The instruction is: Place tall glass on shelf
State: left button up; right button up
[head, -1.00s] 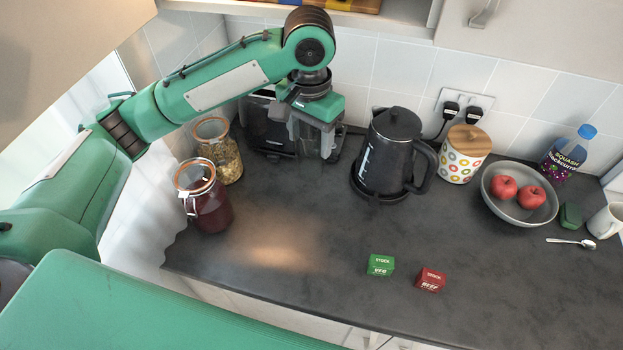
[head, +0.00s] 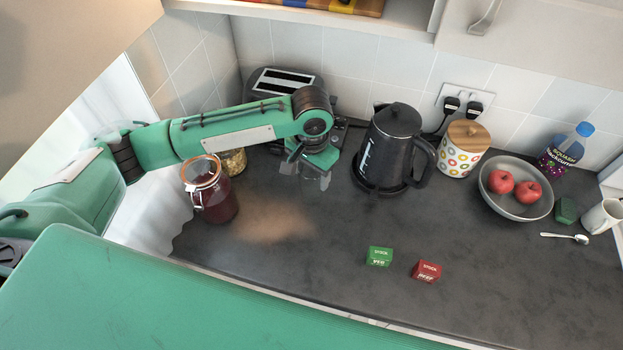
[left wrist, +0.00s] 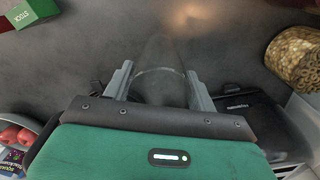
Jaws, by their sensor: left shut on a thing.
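My left gripper (head: 314,172) is low over the counter, in front of the toaster and left of the kettle. It is shut on the tall glass, which is clear and hard to make out. In the left wrist view the glass (left wrist: 158,74) shows as a faint rim between the two fingers of my left gripper (left wrist: 160,88). In the head view the gripper and arm hide most of it. I cannot tell whether its base touches the counter. A shelf edge (head: 300,14) shows at the top of the head view. My right gripper is not in view.
The toaster (head: 283,80) stands behind my arm, the black kettle (head: 392,150) to the right. A red jar (head: 214,200) and a pasta jar (head: 234,162) stand at left. Green (head: 379,256) and red (head: 426,271) stock boxes lie in front. The middle counter is clear.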

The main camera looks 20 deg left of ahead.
pick_arm(q)
jog(key=shift+f+p, duration=0.5)
jog(key=shift+f, duration=1.7)
jog(key=shift+f, duration=0.15)
jog(key=o, duration=1.4)
jog(key=shift+o, duration=0.2)
